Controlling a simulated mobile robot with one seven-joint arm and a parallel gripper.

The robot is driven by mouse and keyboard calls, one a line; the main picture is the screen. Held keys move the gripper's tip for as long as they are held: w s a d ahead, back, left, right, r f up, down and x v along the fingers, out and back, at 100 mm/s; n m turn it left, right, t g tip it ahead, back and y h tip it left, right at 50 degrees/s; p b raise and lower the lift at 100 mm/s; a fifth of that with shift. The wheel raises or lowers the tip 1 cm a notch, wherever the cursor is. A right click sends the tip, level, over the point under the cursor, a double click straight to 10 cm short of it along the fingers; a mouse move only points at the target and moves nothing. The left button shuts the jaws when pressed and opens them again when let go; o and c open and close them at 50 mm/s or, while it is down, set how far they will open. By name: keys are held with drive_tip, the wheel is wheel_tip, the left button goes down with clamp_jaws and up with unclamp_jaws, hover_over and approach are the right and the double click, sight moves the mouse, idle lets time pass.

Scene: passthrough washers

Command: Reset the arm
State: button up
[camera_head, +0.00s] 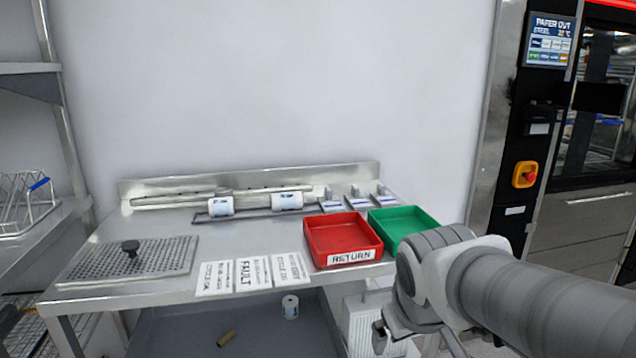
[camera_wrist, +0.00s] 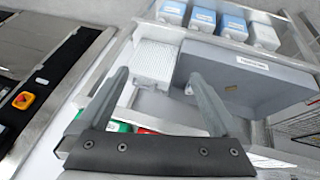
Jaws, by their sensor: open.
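My gripper shows in the wrist view (camera_wrist: 162,95) with its two grey fingers spread apart and nothing between them. In the head view my arm comes in from the lower right, and my gripper (camera_head: 388,338) hangs low in front of the table's right front corner, partly cut off by the bottom edge. It is apart from the steel table (camera_head: 110,245) and the red tray (camera_head: 345,236) labelled RETURN. The green tray (camera_head: 400,218) stands beside the red one, its right part hidden behind my arm.
Paper rolls (camera_head: 287,201) lie on a holder at the table's back. White label cards (camera_head: 252,273) lie at the front. A perforated plate (camera_head: 150,262) with a black knob is at left. A grey bin (camera_wrist: 240,80) sits below. A machine (camera_head: 545,120) stands at right.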

drive_tip(key=s+d+r+m+y, duration=0.1)
drive_tip(key=s+r+m, duration=0.15)
drive_tip(key=s, duration=0.65)
wheel_tip(320, 180, up, 25)
drive_tip(key=p, duration=2.5)
drive_tip(key=shift+r+m+p, duration=0.15)
drive_tip(key=shift+m+p, duration=0.25)
drive_tip(key=shift+m, duration=0.05)
